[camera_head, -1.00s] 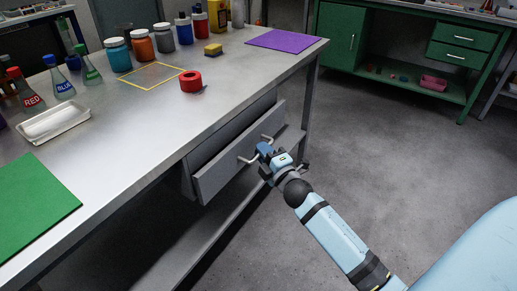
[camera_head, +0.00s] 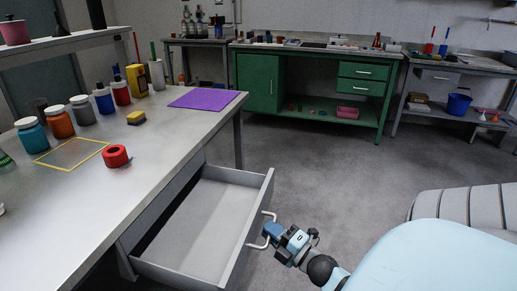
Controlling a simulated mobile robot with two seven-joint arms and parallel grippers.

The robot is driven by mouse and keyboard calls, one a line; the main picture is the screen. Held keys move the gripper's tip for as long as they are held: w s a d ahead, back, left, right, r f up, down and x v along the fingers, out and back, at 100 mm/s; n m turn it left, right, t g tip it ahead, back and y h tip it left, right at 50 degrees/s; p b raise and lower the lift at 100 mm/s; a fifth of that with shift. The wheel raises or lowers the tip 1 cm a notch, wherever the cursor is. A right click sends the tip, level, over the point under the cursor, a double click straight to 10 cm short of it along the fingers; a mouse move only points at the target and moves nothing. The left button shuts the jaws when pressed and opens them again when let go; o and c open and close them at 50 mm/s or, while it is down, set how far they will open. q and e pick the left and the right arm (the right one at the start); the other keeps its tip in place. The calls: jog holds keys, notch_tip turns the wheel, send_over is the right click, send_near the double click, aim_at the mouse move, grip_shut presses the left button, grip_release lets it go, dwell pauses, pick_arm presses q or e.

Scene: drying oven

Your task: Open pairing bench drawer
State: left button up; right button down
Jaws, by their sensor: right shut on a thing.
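The bench (camera_head: 150,130) is a long grey metal table on the left. Its grey drawer (camera_head: 215,205) is pulled well out under the bench top, and its inside shows bare and empty. The drawer's pale bar handle (camera_head: 262,230) is on the front panel at the right. My right gripper (camera_head: 271,233) is at the handle and shut on it. The jaw tips are partly hidden by the gripper body. My left gripper is not in view.
On the bench stand several lidded jars (camera_head: 58,121), a red tape roll (camera_head: 116,156), a yellow sponge (camera_head: 136,118) and a purple mat (camera_head: 203,98). A green cabinet bench (camera_head: 262,80) stands at the back. The floor (camera_head: 330,170) between is clear.

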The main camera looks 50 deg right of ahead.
jog(key=shift+s, duration=0.1)
jog(key=c, duration=1.2)
grip_release()
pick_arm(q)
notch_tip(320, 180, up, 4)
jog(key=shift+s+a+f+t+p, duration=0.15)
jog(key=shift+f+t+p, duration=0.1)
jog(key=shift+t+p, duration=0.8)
pick_arm(e)
jog(key=s, duration=0.4)
jog(key=s+f, duration=0.1)
jog(key=s, duration=0.4)
jog(key=s+f, duration=0.1)
jog(key=s, duration=0.3)
jog(key=shift+s+f, duration=0.25)
jog(key=shift+s, duration=0.05)
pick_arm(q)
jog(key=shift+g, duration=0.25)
